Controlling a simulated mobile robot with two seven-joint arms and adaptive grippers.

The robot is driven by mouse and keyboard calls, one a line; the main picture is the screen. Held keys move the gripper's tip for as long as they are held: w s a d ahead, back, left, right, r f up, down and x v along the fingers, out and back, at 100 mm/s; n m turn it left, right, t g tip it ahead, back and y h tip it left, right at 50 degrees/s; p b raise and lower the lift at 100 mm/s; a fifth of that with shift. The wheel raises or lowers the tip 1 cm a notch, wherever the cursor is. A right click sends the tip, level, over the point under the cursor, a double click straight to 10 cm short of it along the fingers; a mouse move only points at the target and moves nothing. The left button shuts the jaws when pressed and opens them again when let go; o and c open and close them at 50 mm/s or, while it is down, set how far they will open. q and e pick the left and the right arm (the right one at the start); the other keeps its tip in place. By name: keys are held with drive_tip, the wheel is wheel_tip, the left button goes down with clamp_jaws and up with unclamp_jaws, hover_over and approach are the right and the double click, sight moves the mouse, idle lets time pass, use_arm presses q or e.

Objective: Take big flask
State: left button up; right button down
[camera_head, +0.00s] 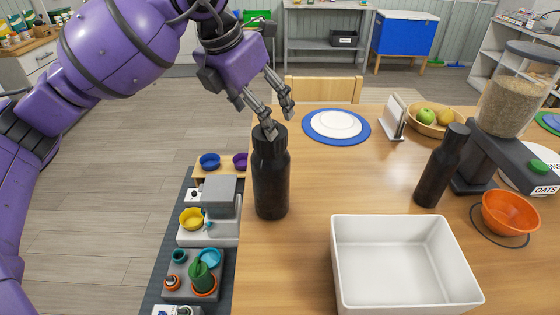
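The big flask (270,185) is black and stands upright near the left edge of the wooden table. A smaller black flask (437,172) stands further right, beside the dispenser. My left gripper (279,123) is above the big flask, pointing down at its cap. Its fingers are apart with nothing between them. One fingertip overlaps the top of the cap in the view; I cannot tell whether it touches. My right gripper is not in view.
An empty white bin (345,262) stands at the table's front. A blue mat with a white plate (335,124) lies behind the flasks. A cereal dispenser (510,105) and orange bowl (510,213) stand at right. Low shelving with bowls (191,218) is left of the table.

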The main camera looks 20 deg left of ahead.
use_arm(q)
drive_tip(key=shift+w+f, duration=0.1)
drive_tip(key=shift+w, duration=0.5)
drive_tip(key=shift+d+f, duration=0.15)
drive_tip(key=shift+f, duration=0.15)
drive_tip(key=shift+s+d+f, duration=0.15)
drive_tip(key=shift+s+f, duration=0.05)
drive_tip(key=shift+f, duration=0.35)
drive_tip(key=shift+s+d+f, duration=0.1)
drive_tip(key=shift+s+f, duration=0.1)
drive_tip(key=shift+f, duration=0.3)
drive_tip(key=x, duration=0.4)
drive_tip(key=shift+d+p, duration=0.15)
drive_tip(key=shift+p, duration=0.25)
drive_tip(key=shift+f, duration=0.1)
drive_tip(key=c, duration=1)
clamp_jaws()
drive_tip(key=shift+w, duration=0.15)
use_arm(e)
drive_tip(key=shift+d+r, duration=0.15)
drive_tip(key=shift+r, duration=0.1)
